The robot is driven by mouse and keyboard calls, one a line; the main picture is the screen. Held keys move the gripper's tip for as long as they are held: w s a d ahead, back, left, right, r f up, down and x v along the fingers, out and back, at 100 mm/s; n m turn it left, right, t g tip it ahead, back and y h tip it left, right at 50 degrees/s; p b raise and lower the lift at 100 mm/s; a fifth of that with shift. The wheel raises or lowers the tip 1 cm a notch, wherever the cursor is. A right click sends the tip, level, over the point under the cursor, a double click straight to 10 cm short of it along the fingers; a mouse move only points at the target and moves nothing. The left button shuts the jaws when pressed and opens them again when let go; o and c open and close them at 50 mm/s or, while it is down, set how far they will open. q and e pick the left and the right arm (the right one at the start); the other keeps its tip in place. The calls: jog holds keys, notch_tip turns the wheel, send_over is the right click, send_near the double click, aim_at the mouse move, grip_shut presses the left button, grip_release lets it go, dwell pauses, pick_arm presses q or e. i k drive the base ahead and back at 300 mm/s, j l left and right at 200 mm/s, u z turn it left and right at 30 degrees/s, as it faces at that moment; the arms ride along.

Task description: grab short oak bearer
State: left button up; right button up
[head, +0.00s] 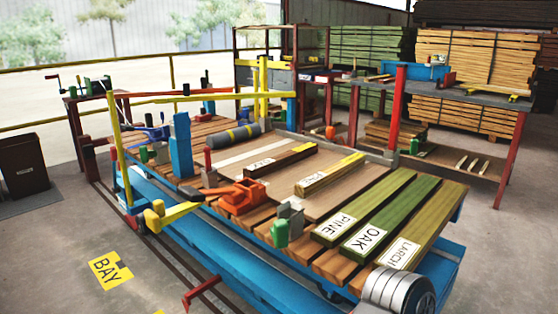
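Two short timber pieces lie on the flat board of the slatted trolley. One is a dark brown short bearer (280,161) with a white label at its near end. The other is a yellow-green short bearer (331,174) to its right, also labelled. Their labels are too small to read surely, so I cannot tell which is oak. A long green board marked OAK (392,213) lies at the right, between boards marked PINE (367,203) and LARCH (427,222). Neither of my grippers is in view.
An orange clamp-like tool (241,196), a blue post (181,145) and a grey roll (236,134) stand or lie on the trolley's left side. A yellow-railed frame (200,97) rises behind. A workbench (435,87) stands at the back right.

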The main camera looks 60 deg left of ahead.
aim_at(256, 171)
jog(key=k+j, duration=0.3)
jog(key=j, duration=0.15)
jog(key=k+j, duration=0.25)
jog(key=j, duration=0.2)
jog(key=k+j, duration=0.3)
jog(key=j, duration=0.15)
jog(key=k+j, duration=0.3)
jog(key=j, duration=0.15)
